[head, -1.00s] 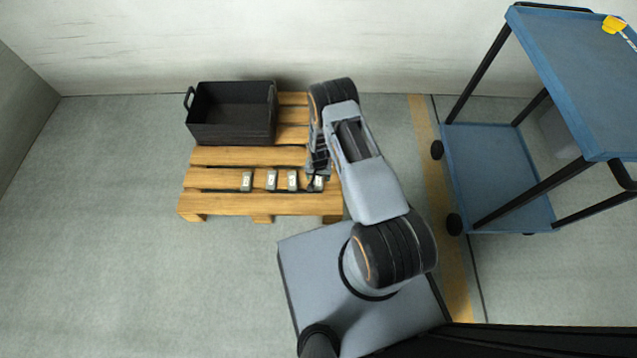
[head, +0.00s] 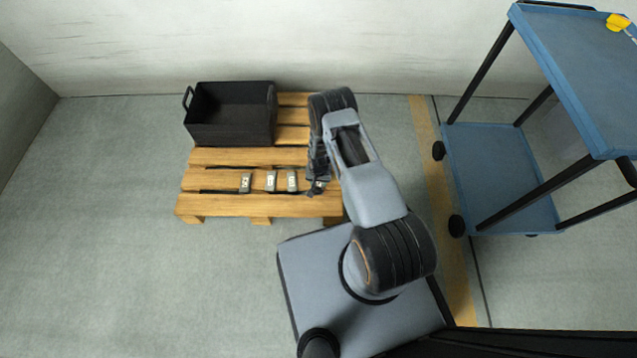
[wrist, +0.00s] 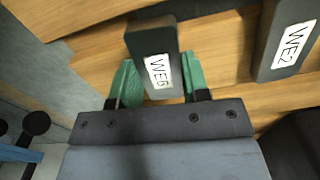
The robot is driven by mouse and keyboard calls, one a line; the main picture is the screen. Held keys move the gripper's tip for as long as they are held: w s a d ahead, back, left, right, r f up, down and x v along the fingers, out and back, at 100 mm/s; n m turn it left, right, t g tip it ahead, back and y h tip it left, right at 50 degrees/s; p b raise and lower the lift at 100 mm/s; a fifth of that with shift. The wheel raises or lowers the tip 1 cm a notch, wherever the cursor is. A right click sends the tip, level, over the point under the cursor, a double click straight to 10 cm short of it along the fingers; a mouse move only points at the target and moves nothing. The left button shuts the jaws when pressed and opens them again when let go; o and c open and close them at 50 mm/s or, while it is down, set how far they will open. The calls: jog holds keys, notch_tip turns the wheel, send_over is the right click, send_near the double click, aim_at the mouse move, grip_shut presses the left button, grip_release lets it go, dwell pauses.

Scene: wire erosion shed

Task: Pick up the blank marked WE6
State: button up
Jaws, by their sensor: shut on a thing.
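The blank marked WE6 (wrist: 150,42) is a dark grey block with a white label, between the green fingertips of my gripper (wrist: 160,80) in the wrist view. My gripper is shut on it. In the head view my gripper (head: 317,188) is over the front right part of the wooden pallet, and my arm partly hides the held blank. The blank marked WE2 (wrist: 285,42) is to the right in the wrist view, apart from my gripper. In the head view several blanks, such as the leftmost one (head: 245,182), stand in a row left of my gripper; their labels are too small to read.
The wooden pallet (head: 225,157) carries an open black bin (head: 205,134) at its back left. A blue two-shelf cart (head: 490,195) stands to the right, beyond a yellow floor line (head: 425,135). The floor (head: 100,230) left of the pallet is clear.

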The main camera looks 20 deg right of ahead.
jog(key=c, duration=0.4)
jog(key=shift+c, duration=0.2)
